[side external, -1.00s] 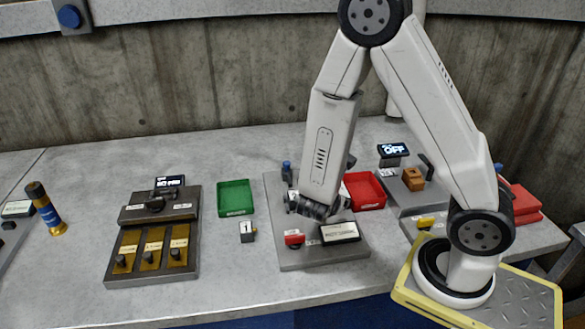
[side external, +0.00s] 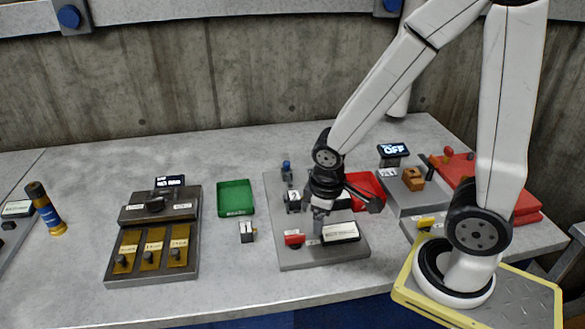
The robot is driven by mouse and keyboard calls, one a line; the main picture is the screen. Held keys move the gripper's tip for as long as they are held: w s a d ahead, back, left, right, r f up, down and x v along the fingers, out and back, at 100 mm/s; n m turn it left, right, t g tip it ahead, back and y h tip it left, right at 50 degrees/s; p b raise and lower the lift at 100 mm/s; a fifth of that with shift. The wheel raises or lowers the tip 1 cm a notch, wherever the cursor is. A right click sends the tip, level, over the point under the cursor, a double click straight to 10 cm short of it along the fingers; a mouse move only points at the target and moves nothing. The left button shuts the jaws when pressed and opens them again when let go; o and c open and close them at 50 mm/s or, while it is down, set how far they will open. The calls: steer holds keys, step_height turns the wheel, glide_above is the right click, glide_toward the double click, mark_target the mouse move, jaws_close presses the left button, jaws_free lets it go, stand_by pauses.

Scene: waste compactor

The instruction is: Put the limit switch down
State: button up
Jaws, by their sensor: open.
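My gripper (side external: 319,226) points down over the grey station plate (side external: 295,258) and is open; its fingertips are small and partly hidden by the wrist. A small dark block labelled 2 (side external: 293,201) sits on the plate just left of my gripper, apart from it as far as I can tell. A similar block labelled 1 (side external: 248,233) stands on the table left of the plate. Which of these is the limit switch I cannot tell for sure. I see nothing held in my gripper.
The plate also carries a red knob (side external: 294,240), a display (side external: 340,232) and a blue-topped post (side external: 287,170). A green tray (side external: 235,198) stands to the left, a red tray (side external: 366,190) behind my wrist. A switch panel (side external: 152,240) is further left. The table's front strip is clear.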

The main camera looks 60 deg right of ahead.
steer(key=w+r+m+t, duration=0.1)
steer(key=w+a+r+m+y, duration=0.1)
steer(key=shift+a+r+m+t, duration=0.1)
steer(key=shift+a+m+t, duration=0.1)
steer(key=shift+m+t, duration=0.15)
steer(key=shift+o, duration=1.2)
steer(key=n+g, duration=0.3)
steer(key=n, duration=0.6)
glide_above(291, 195)
step_height(291, 195, down, 4)
steer(key=shift+r+t, duration=0.1)
steer(key=shift+t, duration=0.15)
steer(key=shift+f, duration=3.9)
